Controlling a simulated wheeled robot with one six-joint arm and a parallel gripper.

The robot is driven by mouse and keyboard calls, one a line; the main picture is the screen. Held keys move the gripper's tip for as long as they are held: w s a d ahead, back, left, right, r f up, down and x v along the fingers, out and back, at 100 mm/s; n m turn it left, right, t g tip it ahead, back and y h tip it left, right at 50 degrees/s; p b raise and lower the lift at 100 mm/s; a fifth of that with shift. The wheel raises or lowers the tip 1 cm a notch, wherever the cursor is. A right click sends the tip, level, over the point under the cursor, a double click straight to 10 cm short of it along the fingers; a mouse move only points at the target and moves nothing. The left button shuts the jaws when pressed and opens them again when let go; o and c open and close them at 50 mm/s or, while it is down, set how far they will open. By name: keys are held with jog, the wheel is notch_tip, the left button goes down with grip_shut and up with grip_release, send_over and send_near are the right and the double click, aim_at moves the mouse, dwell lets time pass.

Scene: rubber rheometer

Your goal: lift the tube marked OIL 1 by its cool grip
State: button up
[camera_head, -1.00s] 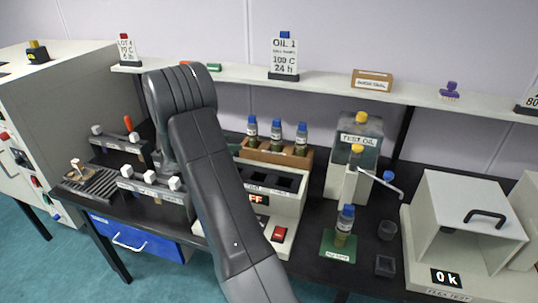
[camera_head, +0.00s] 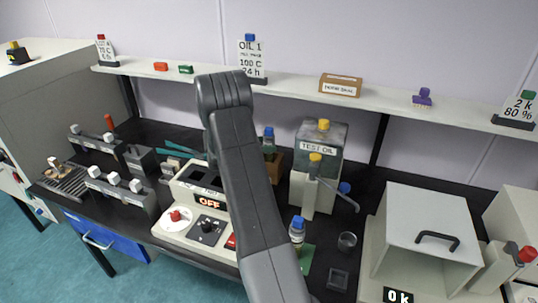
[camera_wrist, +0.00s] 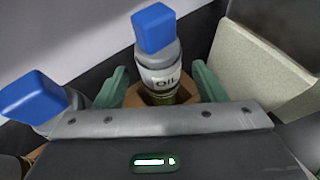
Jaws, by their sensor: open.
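In the wrist view, a blue-capped tube (camera_wrist: 161,68) with a pale label reading OIL stands between the two green fingers of my gripper (camera_wrist: 162,88). Its number cannot be read. The jaws are open, with a gap on each side of the tube. The tube's foot sits in a brown rack (camera_wrist: 140,96). A second blue cap (camera_wrist: 36,96) shows left of the gripper. In the head view, one blue-capped tube (camera_head: 268,138) shows in the wooden rack (camera_head: 274,166). My arm hides the rest of the rack and my gripper.
A heater block with an OFF display (camera_head: 209,203) stands in front of the rack. The TEST OIL container (camera_head: 320,146) is close on its right. Another blue-capped tube (camera_head: 297,232) stands on a green mat. A shelf (camera_head: 300,90) runs behind, with an OIL 1 card (camera_head: 250,60).

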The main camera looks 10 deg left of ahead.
jog(key=x, duration=0.3)
jog(key=shift+p, duration=0.3)
grip_shut()
jog(key=shift+r, duration=0.15)
